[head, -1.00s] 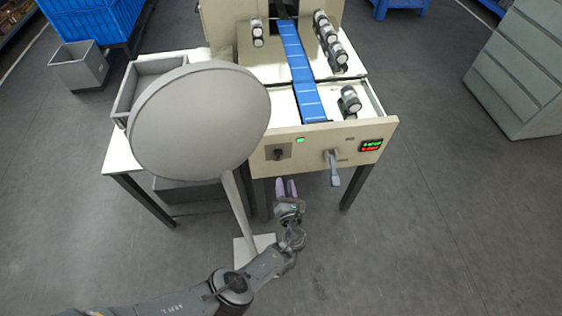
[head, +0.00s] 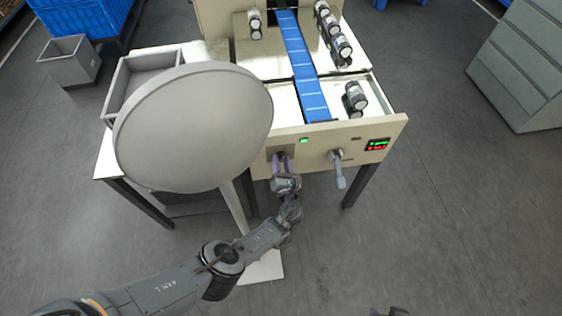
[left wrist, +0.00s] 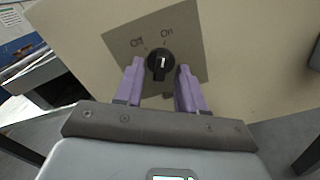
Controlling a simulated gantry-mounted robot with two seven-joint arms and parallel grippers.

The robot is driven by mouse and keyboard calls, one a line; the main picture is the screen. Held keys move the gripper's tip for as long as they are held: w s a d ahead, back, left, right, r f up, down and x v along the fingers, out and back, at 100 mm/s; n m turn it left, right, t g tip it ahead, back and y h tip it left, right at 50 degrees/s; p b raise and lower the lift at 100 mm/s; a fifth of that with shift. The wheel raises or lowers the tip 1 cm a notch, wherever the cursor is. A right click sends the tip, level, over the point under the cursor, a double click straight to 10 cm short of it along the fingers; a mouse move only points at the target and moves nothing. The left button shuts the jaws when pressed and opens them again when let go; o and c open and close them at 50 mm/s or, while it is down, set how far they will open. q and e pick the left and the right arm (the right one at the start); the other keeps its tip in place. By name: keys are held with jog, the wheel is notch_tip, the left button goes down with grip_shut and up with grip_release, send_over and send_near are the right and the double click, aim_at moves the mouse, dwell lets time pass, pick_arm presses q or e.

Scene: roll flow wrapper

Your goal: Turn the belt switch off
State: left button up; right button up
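The belt switch (left wrist: 160,64) is a black round knob on a grey plate marked Off and On. Its white mark points up towards On. My left gripper (left wrist: 158,86) is open, with one purple finger on each side of the knob's lower part; I cannot tell whether they touch it. In the head view my left gripper (head: 283,163) is at the machine's front panel (head: 320,145) and hides most of the switch. A small dark piece (head: 388,312) at the bottom edge of the head view may be my right gripper; its fingers cannot be made out.
A grey lever (head: 339,170) sticks out right of the switch. A green light (head: 304,141) and a lit display (head: 377,144) are on the panel. A large grey disc (head: 193,125) on a post stands close on the left. A blue belt (head: 301,65) runs above.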

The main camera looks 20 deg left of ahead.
pick_arm(q)
jog(key=shift+s, duration=0.1)
grip_shut()
jog(key=shift+d+n, duration=0.1)
jog(key=shift+n, duration=0.4)
jog(key=shift+d+n+b, duration=0.15)
jog(key=shift+n+b, duration=1)
jog(key=shift+n, duration=4.35)
